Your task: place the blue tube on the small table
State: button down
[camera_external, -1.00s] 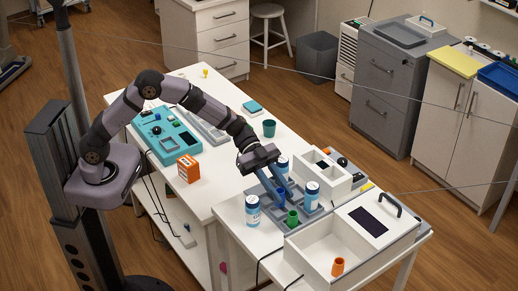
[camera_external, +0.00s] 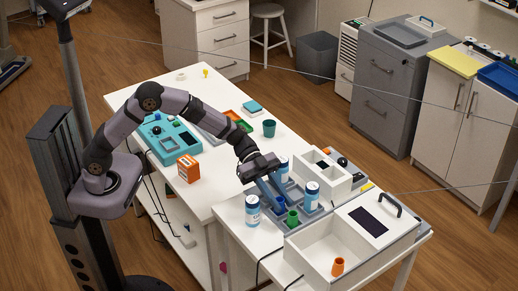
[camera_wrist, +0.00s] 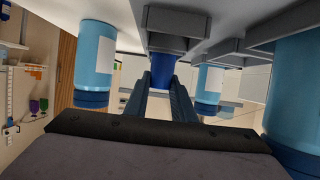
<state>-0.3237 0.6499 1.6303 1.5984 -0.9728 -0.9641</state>
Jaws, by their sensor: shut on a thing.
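My gripper (camera_external: 277,196) points down over the grey tray (camera_external: 268,222) and is shut on the blue tube (camera_external: 280,204). In the wrist view, the blue tube (camera_wrist: 162,72) sits between my fingertips (camera_wrist: 161,86), at a grey tray socket. I cannot tell whether its base is clear of the socket. A green tube (camera_external: 292,218) stands in the tray just in front. An orange tube (camera_external: 338,267) stands in the white open box (camera_external: 305,248). The smaller white table (camera_external: 232,228) at the front carries the tray and box.
Blue-and-white bottles stand close around my gripper: one on the left (camera_external: 252,212), one on the right (camera_external: 312,196) and one behind (camera_external: 283,168). A white divided box (camera_external: 322,180) is behind right. An orange carton (camera_external: 188,168) and teal cup (camera_external: 269,128) stand on the longer table (camera_external: 222,182).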

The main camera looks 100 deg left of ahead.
jog(key=shift+f, duration=0.3)
jog(key=c, duration=1.4)
grip_release()
jog(key=shift+a, duration=0.1)
jog(key=shift+v, duration=3.6)
